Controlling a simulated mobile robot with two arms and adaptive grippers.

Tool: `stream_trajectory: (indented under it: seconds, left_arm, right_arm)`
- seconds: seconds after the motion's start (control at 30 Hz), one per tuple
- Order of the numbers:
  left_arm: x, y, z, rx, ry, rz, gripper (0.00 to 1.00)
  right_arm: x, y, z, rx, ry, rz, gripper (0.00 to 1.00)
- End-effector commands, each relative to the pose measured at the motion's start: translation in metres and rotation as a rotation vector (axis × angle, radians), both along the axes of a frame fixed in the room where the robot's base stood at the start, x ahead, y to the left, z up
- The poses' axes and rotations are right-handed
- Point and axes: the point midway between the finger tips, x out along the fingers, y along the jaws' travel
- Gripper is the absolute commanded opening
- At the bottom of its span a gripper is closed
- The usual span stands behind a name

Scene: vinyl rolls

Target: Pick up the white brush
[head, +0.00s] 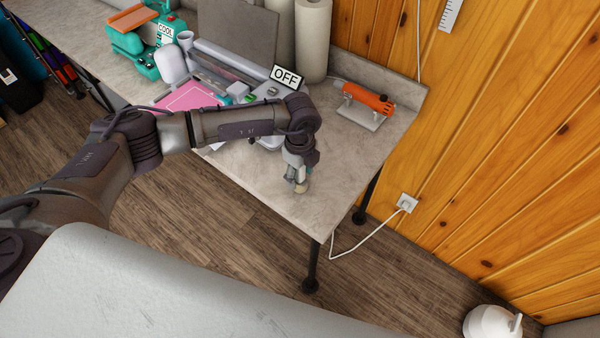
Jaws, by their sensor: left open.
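My left gripper (299,182) points down at the table top near its front right corner. Its fingers are small in the head view, and it is open. A small pale, cream-coloured thing (303,188) shows at the fingertips. It may be part of the white brush, but the gripper hides most of it and its shape is not clear. I cannot tell whether the fingers touch it. My right gripper is out of view.
The right front table top is mostly clear.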

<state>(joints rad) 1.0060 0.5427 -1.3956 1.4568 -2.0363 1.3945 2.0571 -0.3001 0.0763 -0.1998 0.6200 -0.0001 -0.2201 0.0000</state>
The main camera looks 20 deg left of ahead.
Motion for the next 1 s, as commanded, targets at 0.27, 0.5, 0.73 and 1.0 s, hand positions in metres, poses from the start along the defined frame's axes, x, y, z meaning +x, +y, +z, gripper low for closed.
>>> stream_trajectory:
  seconds: [0.27,0.5,0.73,1.0]
  left_arm:
    - [0.000,0.000,0.000,-0.001,0.000,0.000,0.34]
    - [0.000,0.000,0.000,-0.001,0.000,0.000,0.00]
    - [0.000,0.000,0.001,-0.001,0.000,0.000,0.00]
    - [0.001,-0.001,0.018,-0.003,-0.003,-0.002,0.00]
  right_arm:
    - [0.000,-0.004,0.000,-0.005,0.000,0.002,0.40]
    - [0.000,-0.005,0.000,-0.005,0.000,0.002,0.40]
    - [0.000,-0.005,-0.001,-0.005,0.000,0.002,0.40]
    - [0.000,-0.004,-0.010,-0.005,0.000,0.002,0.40]
